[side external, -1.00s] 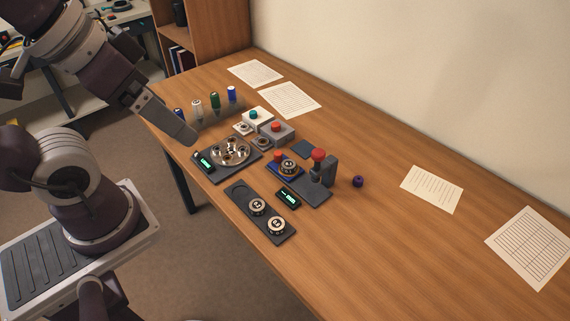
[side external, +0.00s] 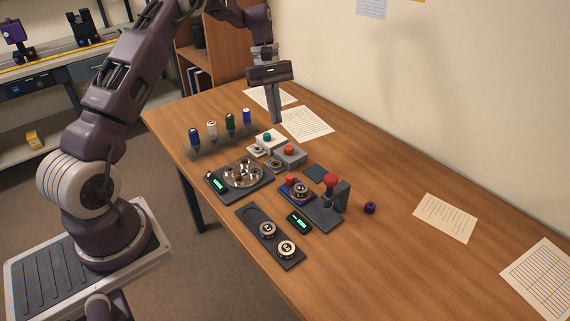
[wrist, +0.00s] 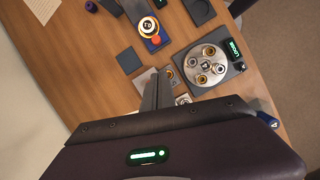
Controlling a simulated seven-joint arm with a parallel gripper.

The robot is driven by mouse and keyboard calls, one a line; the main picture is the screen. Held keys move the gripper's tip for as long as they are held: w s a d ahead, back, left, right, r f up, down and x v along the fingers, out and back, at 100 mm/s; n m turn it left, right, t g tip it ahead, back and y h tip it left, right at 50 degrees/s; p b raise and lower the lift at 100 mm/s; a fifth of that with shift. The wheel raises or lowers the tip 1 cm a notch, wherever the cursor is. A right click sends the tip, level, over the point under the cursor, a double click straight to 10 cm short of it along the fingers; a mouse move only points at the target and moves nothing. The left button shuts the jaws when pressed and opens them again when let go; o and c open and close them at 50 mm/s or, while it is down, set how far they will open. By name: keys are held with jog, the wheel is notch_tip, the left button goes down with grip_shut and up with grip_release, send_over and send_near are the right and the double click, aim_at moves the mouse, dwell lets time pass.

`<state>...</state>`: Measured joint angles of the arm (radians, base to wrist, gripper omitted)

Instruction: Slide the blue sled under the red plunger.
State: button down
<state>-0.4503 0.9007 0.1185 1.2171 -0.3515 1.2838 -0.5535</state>
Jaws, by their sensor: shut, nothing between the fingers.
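The blue sled (side external: 288,197) sits on the dark press base (side external: 323,218) and carries a round lens (side external: 301,190). A red knob (side external: 291,180) stands at its far-left end. The red plunger (side external: 331,180) is raised on the press post, just right of the sled; the sled is beside it, not under it. In the wrist view the sled (wrist: 153,46) shows at the top, with lens and knob. My gripper (side external: 277,121) is shut and empty, pointing down above the table behind the button boxes, well away from the sled. Its fingers (wrist: 158,88) also show in the wrist view.
A white box with a teal button (side external: 267,138) and a grey box with a red button (side external: 289,152) stand between my gripper and the press. A round metal holder (side external: 243,172), several upright drivers and a lens tray (side external: 253,222) lie left. The right table is mostly clear.

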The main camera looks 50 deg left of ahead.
jog(key=f, duration=0.1)
jog(key=a+f, duration=0.1)
jog(key=f, duration=0.1)
jog(key=shift+w+a+f+n, duration=0.2)
jog(key=shift+a+f+n, duration=0.1)
jog(key=shift+n, duration=0.1)
jog(key=x, duration=0.9)
jog(key=shift+s+d+f, duration=0.15)
jog(key=shift+s+d, duration=0.1)
jog(key=shift+d, duration=0.05)
jog(key=d, duration=0.3)
jog(key=shift+s+d+f, duration=0.15)
jog(key=shift+s+f, duration=0.1)
jog(key=shift+s, duration=0.15)
jog(key=shift+s+d, duration=0.1)
jog(key=shift+d, duration=0.3)
jog(key=d, duration=1)
jog(key=shift+d, duration=0.15)
